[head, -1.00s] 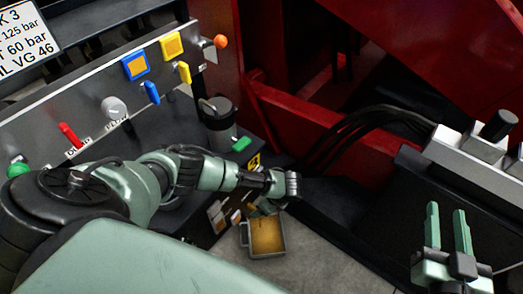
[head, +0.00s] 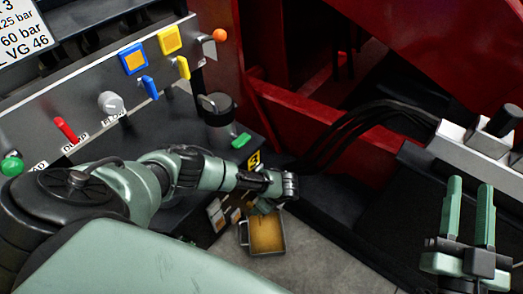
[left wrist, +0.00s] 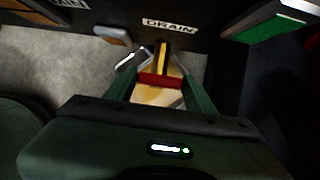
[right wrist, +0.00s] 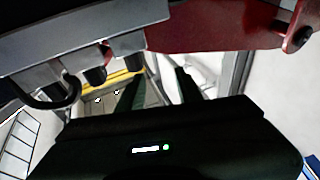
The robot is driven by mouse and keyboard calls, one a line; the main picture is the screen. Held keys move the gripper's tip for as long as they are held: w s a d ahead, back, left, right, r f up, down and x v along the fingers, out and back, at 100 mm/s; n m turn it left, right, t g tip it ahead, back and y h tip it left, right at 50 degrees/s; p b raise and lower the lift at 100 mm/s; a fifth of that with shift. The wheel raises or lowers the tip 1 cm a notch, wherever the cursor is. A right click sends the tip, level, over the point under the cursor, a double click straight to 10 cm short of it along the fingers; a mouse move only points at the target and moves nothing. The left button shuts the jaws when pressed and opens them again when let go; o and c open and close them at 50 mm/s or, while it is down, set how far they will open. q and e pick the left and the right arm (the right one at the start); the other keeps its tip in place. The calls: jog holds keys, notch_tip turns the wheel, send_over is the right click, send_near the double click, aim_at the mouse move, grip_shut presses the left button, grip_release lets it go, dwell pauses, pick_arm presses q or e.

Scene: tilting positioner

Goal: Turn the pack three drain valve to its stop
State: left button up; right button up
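In the left wrist view a DRAIN label (left wrist: 170,25) is at the top. Below it a yellow bar (left wrist: 161,58) points toward me, with a red crosspiece (left wrist: 158,80) in front of it. My left gripper (left wrist: 160,88) has its fingers apart on either side of the red piece; whether they touch it I cannot tell. In the head view my left gripper (head: 265,205) is low at the corner of the black unit, above an amber-filled tray (head: 266,233), and its fingertips are mostly hidden. My right gripper (head: 469,210) is open and empty at the right.
The grey panel holds a red lever (head: 66,130), grey knob (head: 110,102), blue lever (head: 150,87) and yellow lever (head: 183,67). A black cylinder (head: 216,108) stands near the panel. Black hoses (head: 370,117) cross the red frame (head: 310,120). A grey block (head: 480,142) is near my right gripper.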

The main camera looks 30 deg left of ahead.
jog(key=shift+w+f, duration=0.1)
pick_arm(q)
jog(key=n+g, duration=0.1)
jog(key=n, duration=0.2)
jog(key=shift+d+p, duration=0.1)
jog(key=shift+p, duration=0.3)
jog(key=shift+n+g, duration=0.3)
jog(key=shift+n, duration=0.2)
jog(key=shift+w+n+g+h, duration=0.1)
jog(key=shift+n+g+h, duration=0.2)
jog(key=shift+n, duration=0.5)
jog(key=n+g, duration=0.1)
jog(key=n, duration=0.1)
jog(key=shift+n, duration=0.4)
jog(key=shift+w+n+g+h+b, duration=0.1)
jog(key=shift+n+g+h+b, duration=0.4)
jog(key=shift+n, duration=0.7)
jog(key=shift+n+h, duration=0.5)
jog(key=shift+n, duration=0.8)
pick_arm(e)
jog(key=shift+r, duration=0.3)
pick_arm(q)
jog(key=shift+w, duration=0.1)
pick_arm(e)
jog(key=shift+r, duration=0.1)
